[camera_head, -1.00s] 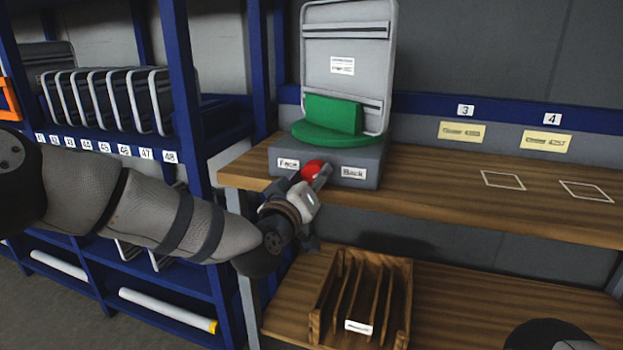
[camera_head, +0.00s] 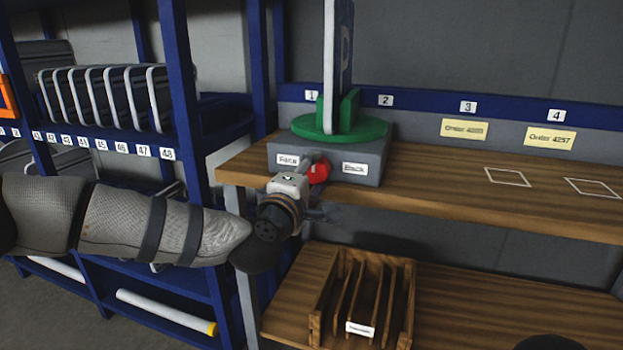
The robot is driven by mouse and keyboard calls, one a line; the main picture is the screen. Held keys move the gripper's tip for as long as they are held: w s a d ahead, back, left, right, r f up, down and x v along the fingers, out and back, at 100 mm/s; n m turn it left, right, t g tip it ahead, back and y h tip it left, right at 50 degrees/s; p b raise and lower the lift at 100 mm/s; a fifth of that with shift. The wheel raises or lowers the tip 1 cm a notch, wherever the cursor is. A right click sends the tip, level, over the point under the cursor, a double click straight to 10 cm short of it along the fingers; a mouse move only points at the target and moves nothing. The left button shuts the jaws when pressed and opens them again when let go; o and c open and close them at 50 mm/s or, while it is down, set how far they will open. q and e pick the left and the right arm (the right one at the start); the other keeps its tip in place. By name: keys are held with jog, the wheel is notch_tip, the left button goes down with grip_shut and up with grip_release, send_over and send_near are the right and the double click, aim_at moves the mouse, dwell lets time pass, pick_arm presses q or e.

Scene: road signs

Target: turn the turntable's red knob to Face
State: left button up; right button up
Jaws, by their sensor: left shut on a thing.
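The turntable's grey base (camera_head: 375,150) stands on the wooden shelf, with a green round plate (camera_head: 366,131) on top. A road sign (camera_head: 331,65) stands upright in the green holder (camera_head: 350,106) and shows nearly edge-on, its blue face turned to the right. The red knob (camera_head: 320,171) is on the front of the base, between the label "Face" (camera_head: 288,160) at left and "Back" (camera_head: 354,168) at right. My left gripper (camera_head: 314,173) is shut on the red knob and hides part of it. My right gripper is not in view.
A blue rack (camera_head: 190,110) with several signs in numbered slots stands at left. A wooden slotted holder (camera_head: 362,300) is on the lower shelf. The upper shelf (camera_head: 440,180) is free right of the turntable, with white outlines marked on it.

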pick_arm(q)
jog(key=n, duration=0.1)
jog(key=n+b, duration=0.1)
jog(key=n, duration=0.1)
jog(key=n+b, duration=0.1)
jog(key=shift+f+n, duration=0.25)
jog(key=shift+n, duration=0.05)
jog(key=n+b, duration=0.2)
jog(key=n, duration=0.2)
jog(key=shift+n, duration=0.3)
jog(key=n+b, duration=0.3)
jog(key=n, duration=0.2)
jog(key=shift+r+n+b, duration=0.2)
jog(key=shift+n+b, duration=0.8)
jog(key=shift+n, duration=0.9)
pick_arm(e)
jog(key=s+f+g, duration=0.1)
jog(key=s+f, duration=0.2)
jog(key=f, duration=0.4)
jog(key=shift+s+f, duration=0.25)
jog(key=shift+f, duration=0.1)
pick_arm(q)
jog(key=o, duration=1.2)
